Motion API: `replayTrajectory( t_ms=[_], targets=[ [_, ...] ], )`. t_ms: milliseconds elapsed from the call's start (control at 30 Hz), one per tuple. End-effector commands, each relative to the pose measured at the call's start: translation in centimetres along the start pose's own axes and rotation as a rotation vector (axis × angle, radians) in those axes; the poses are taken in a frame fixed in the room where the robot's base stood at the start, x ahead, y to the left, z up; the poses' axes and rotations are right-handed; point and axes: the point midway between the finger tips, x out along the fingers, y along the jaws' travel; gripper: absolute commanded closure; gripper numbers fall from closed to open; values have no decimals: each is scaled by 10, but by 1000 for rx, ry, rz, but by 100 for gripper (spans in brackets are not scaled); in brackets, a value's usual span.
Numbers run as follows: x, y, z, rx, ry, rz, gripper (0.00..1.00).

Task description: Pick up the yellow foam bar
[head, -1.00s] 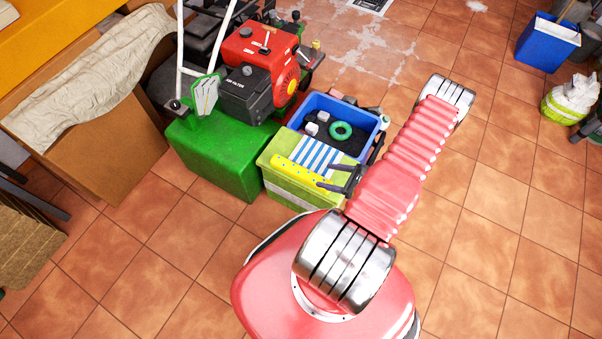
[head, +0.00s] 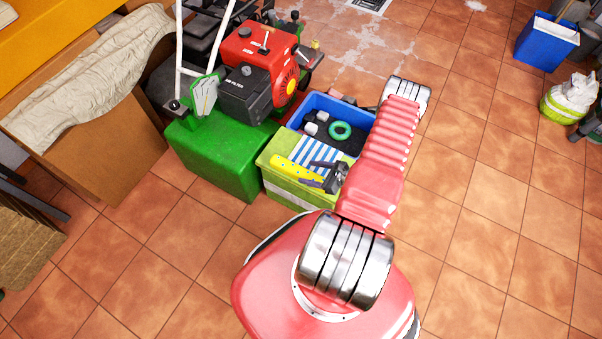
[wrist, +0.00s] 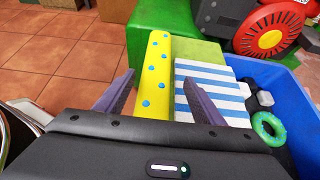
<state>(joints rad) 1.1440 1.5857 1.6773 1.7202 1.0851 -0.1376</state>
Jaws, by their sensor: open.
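The yellow foam bar (head: 296,170) with blue dots lies on the pale green box (head: 287,189), along the near edge of a blue-and-white striped cloth (head: 312,153). My gripper (head: 317,171) is open at the bar's right end. In the wrist view my gripper's two dark fingers (wrist: 153,93) stand apart, one on each side of the bar (wrist: 155,74). The right finger is over the striped cloth (wrist: 215,94). The bar's near end is hidden behind my gripper body. I cannot tell whether the fingers touch the bar.
A blue bin (head: 374,122) behind the box holds a green ring (head: 340,130) and small pale blocks. A green block (head: 222,163) and a red-and-black engine (head: 262,70) stand to the left and behind.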

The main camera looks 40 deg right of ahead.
Motion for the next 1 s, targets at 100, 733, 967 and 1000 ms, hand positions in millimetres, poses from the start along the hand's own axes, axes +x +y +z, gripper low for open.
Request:
replayTrajectory(
  t_ms=[100,733,967,1000],
  targets=[
    [0,0,0,0,0,0,37],
    [52,7,1,-1,0,2,37],
    [52,6,1,0,0,1,37],
    [52,6,1,0,0,1,37]
  ],
)
